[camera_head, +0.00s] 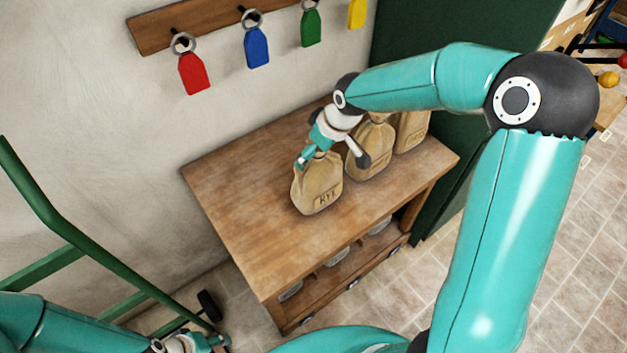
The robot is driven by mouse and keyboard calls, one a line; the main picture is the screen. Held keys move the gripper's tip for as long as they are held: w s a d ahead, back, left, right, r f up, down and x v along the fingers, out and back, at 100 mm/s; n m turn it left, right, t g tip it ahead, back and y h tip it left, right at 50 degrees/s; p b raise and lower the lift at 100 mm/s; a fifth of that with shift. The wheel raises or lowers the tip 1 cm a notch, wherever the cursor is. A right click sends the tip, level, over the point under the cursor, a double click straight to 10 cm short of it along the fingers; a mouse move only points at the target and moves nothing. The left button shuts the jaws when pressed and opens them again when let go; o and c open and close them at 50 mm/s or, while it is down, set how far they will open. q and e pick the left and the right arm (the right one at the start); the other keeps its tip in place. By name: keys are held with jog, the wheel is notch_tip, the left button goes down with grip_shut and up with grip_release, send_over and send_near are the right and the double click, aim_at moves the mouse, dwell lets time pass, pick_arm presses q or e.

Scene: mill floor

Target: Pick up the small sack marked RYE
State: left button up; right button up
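The small tan sack marked RYE (317,194) stands upright on the wooden bench (262,232), nearest of a row of sacks. My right gripper (332,162) is at its top, pointing down. Its fingers are spread, one over the left of the sack's neck and the other, dark-tipped, to the right in front of the middle sack. Whether a finger touches the sack I cannot tell. My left gripper (205,341) is low at the bottom left, partly cut off, away from the bench; its opening is unclear.
Two similar sacks, a middle one (371,146) and a far one (413,131), stand close behind. Colored tags hang from a wall rail (205,20). A green frame (95,262) stands at left. A dark green cabinet (452,30) is behind. The bench's near left is clear.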

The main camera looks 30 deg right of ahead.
jog(key=c, duration=1.3)
jog(key=shift+w+r, duration=0.1)
jog(key=shift+w, duration=0.05)
jog(key=shift+c, duration=0.7)
jog(key=shift+r, duration=0.15)
